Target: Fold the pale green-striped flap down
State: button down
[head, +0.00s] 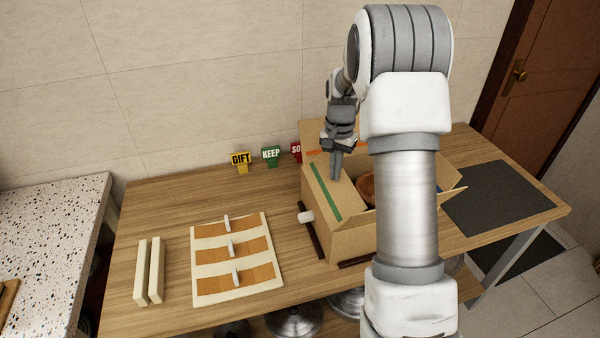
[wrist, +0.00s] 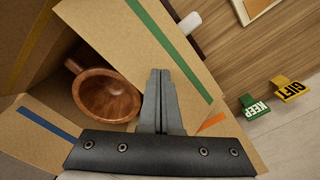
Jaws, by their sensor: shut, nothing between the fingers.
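The pale cardboard flap with the green stripe (head: 325,194) is on the left side of an open cardboard box (head: 350,243). It slants inward over part of the opening. In the wrist view the flap (wrist: 120,35) crosses the upper middle, its green stripe near the outer edge. My gripper (head: 335,178) is shut and empty, fingers pointing down at the flap.
Orange-striped (wrist: 213,122), blue-striped (wrist: 45,120) and yellow-striped (wrist: 36,42) flaps are on the other sides. Left of the box lie a cream board (head: 237,294) and two cream bars (head: 148,270). GIFT (head: 241,160) and KEEP (head: 271,155) signs stand behind. A dark mat (head: 500,197) lies right.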

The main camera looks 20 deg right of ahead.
aim_at(345, 174)
jog(key=shift+d+f+b, duration=0.3)
jog(key=shift+d+f, duration=0.5)
jog(key=shift+d, duration=0.05)
jog(key=shift+d+f+b, duration=0.3)
jog(key=shift+f+b, duration=0.1)
jog(key=shift+f, duration=0.3)
jog(key=shift+d+f+b, duration=0.3)
jog(key=shift+f+b, duration=0.1)
jog(key=shift+f, duration=0.25)
jog(key=shift+r+p, duration=2.45)
jog(key=shift+r, duration=1.1)
jog(key=shift+r, duration=0.1)
